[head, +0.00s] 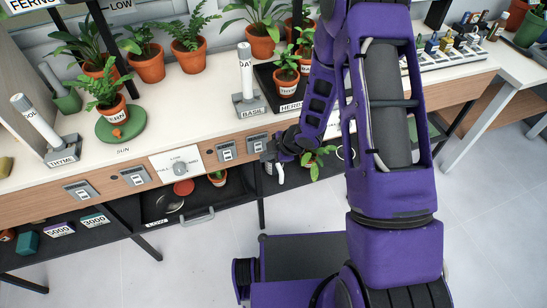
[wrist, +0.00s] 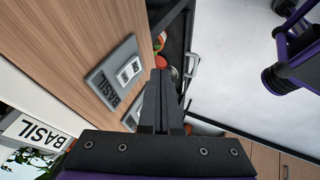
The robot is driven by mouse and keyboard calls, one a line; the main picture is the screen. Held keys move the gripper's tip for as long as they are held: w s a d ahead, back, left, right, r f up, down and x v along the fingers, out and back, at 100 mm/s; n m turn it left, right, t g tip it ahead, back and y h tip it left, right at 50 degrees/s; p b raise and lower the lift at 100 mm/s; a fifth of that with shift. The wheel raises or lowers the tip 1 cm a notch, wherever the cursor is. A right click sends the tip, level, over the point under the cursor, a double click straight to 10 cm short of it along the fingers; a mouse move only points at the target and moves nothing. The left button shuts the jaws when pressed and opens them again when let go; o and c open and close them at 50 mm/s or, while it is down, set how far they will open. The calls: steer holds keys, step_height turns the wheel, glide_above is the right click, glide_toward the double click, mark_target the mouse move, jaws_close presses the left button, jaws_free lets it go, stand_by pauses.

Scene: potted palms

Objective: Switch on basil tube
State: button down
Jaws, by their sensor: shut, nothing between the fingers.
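The stand's BASIL label (wrist: 38,132) also shows at lower left in the wrist view. A grey switch plate lettered BASIL (wrist: 110,78) is on the wooden bench front, left of my fingers in the wrist view; its rocker has small lettering. My gripper (wrist: 161,76) is shut and empty, its fingertips just right of that plate, apparently apart from it. In the head view my gripper (head: 268,154) is by the bench front, partly hidden by my arm.
A thyme tube stand (head: 62,151) and several potted plants stand on top. An open drawer with a handle (head: 198,217) juts out below. The floor in front is clear.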

mark_target(256, 151)
steer(key=shift+w+a+f, duration=0.1)
steer(key=shift+w+a, duration=0.05)
steer(key=shift+w, duration=0.4)
steer(key=shift+w+a, duration=0.15)
steer(key=shift+w, duration=0.4)
steer(key=shift+w, duration=0.1)
steer(key=shift+w+f, duration=0.1)
steer(key=shift+w, duration=0.05)
steer(key=shift+a, duration=0.1)
steer(key=shift+r+p, duration=0.9)
steer(key=shift+p, duration=0.05)
